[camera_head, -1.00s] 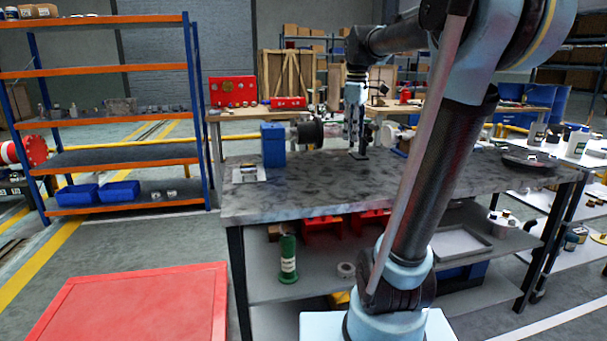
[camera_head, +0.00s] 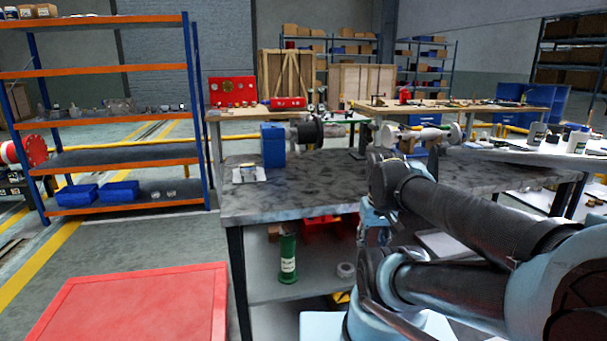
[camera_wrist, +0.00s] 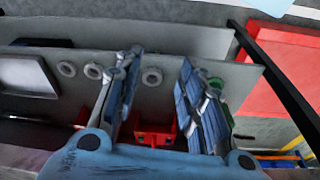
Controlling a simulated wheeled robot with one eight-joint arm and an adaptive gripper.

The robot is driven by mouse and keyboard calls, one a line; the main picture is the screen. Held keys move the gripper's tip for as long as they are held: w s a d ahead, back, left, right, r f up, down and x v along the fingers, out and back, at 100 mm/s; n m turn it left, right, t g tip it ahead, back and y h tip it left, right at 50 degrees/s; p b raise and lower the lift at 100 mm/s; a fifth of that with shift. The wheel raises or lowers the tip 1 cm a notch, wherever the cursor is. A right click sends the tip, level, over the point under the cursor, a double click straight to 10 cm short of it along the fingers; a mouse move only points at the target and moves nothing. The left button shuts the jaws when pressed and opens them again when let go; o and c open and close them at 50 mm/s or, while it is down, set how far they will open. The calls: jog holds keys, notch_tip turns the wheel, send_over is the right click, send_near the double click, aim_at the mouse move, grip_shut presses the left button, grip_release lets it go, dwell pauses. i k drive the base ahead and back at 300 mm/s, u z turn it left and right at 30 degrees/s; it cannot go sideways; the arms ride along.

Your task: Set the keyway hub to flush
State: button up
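A dark round hub-like part (camera_head: 311,131) sits on a short shaft beside a blue block (camera_head: 273,145) on the grey bench, in the head view. I take it for the keyway hub; its face and flushness are too small to tell. My gripper shows in the wrist view (camera_wrist: 158,62) with its two blue fingers spread apart and nothing between them. In the head view, my gripper is low at the bench's front edge, partly hidden by my arm, well to the right of and below the hub. The hub is not visible in the wrist view.
The bench top (camera_head: 320,185) is largely clear. A small plate with parts (camera_head: 249,174) lies near its left end.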

aim_at(312, 133)
jog(key=z, duration=1.3)
jog(key=k, duration=1.1)
jog(key=u, duration=1.2)
jog(key=i, duration=0.5)
jog(key=z, duration=0.05)
